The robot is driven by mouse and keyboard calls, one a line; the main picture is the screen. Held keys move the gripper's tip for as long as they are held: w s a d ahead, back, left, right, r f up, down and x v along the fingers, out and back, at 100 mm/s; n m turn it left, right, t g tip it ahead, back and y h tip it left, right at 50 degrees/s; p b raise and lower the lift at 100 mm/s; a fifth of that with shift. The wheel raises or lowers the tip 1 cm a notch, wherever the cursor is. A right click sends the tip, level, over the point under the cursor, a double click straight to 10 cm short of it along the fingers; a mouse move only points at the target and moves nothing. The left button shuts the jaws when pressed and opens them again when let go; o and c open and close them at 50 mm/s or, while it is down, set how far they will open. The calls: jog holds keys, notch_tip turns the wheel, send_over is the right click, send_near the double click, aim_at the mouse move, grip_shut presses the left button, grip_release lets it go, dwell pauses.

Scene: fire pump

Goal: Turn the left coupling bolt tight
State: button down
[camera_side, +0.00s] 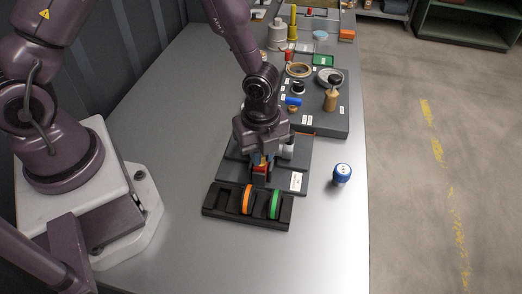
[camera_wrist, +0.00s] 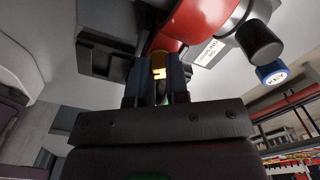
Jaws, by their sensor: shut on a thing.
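The red pump body (camera_wrist: 200,18) fills the top of the wrist view, and a small red part of it (camera_side: 261,174) shows under my gripper in the side view. A brass-yellow bolt (camera_wrist: 159,64) shows beside the red body, between my fingers. My gripper (camera_wrist: 157,85) points at it, with one dark blue finger on either side, shut on the bolt. In the side view my gripper (camera_side: 263,157) hangs over the grey base plate (camera_side: 232,172) and hides most of the pump. I cannot tell how far the bolt is turned.
A blue-capped item (camera_side: 342,173) stands to the right. A dark board (camera_side: 323,122) with several parts lies behind. The front right tabletop is clear.

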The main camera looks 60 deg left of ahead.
jog(key=c, duration=1.1)
grip_release()
jog(key=shift+r, duration=4)
